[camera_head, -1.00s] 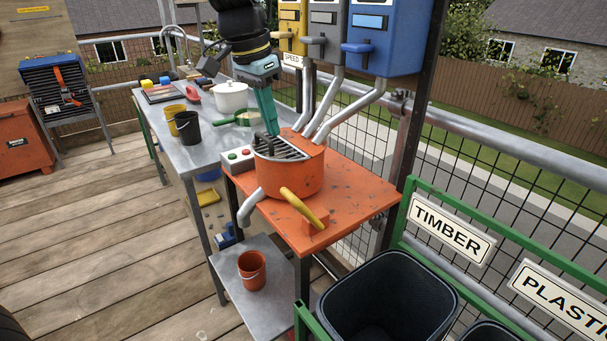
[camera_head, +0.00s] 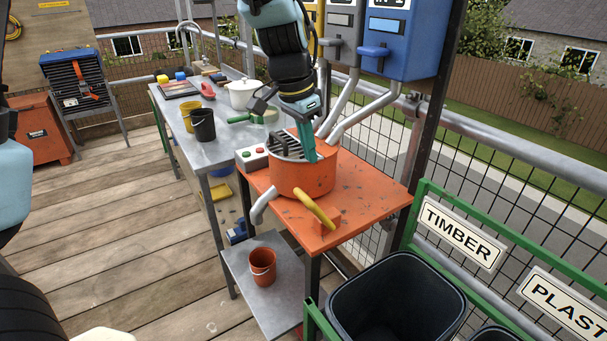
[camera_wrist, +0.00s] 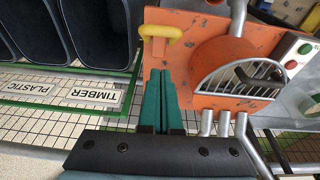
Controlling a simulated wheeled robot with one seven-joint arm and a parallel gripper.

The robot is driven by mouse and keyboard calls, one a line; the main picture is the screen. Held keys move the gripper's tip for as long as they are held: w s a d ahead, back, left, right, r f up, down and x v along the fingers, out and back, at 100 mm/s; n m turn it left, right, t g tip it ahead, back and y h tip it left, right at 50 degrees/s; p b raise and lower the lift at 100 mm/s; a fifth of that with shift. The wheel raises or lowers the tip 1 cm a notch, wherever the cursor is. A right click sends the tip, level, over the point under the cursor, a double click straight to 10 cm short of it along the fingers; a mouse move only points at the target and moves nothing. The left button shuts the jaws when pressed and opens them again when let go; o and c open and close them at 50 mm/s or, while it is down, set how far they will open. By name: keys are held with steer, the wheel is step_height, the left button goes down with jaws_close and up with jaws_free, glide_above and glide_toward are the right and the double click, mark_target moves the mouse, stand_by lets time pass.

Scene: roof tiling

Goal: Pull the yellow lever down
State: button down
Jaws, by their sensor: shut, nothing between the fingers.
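The yellow lever (camera_head: 315,209) is a curved handle on an orange block at the front of the orange machine table (camera_head: 367,205). Its free end rises to the left, beside the orange drum (camera_head: 300,180). In the wrist view the yellow lever (camera_wrist: 160,33) lies just beyond the fingertips, with a small gap seen. My gripper (camera_head: 312,158) is shut and empty, its teal fingers pointing down at the drum's back right rim in the head view. In the wrist view my gripper (camera_wrist: 160,72) shows both fingers pressed together. Whether it touches the drum is unclear.
A control box with red and green buttons (camera_head: 252,157) sits left of the drum. Blue and grey dispensers (camera_head: 402,40) with pipes stand behind. A dark bin (camera_head: 392,300) stands front right by the TIMBER sign (camera_head: 463,232). A red bucket (camera_head: 262,266) is on the lower shelf.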

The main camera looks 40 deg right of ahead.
mark_target(315, 209)
steer(key=shift+a+f+p, duration=0.25)
steer(key=shift+f, duration=0.85)
steer(key=shift+a+f+p, duration=0.2)
steer(key=shift+f, duration=0.95)
steer(key=shift+a+f+p, duration=0.25)
steer(key=shift+f, duration=0.85)
steer(key=shift+f+b, duration=0.15)
steer(key=shift+b, duration=0.3)
